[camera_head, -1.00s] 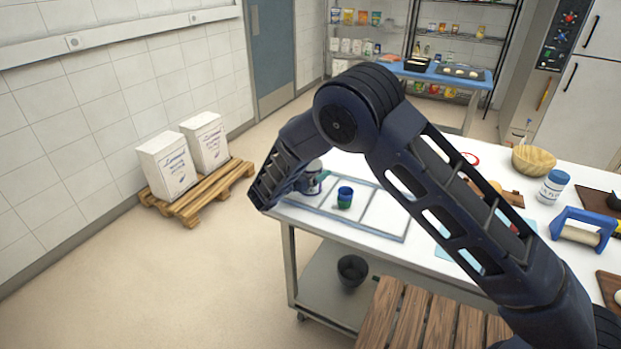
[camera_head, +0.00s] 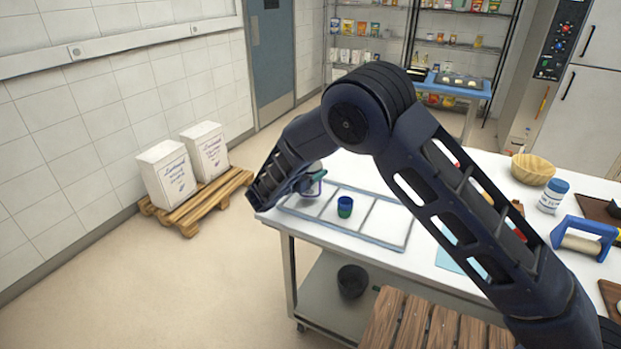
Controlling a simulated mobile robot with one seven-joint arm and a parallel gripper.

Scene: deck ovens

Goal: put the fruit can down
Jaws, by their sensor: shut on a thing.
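The fruit can (camera_head: 313,189) is a small pale can with a dark top, at the far left end of the white table (camera_head: 375,178). My gripper (camera_head: 309,182) is shut on it, and my forearm and the fingers hide much of it. The can is over or in the left part of a flat grey-blue frame with several compartments (camera_head: 377,240). I cannot tell whether its base touches the table. A blue and green can (camera_head: 345,207) stands upright in the frame, just right of my gripper and apart from it.
A wooden bowl (camera_head: 533,169), a white jar with a blue lid (camera_head: 552,196) and a blue-handled roller tool (camera_head: 585,237) stand at the right. The frame's right compartments look empty. A dark bucket (camera_head: 352,281) sits on the lower shelf.

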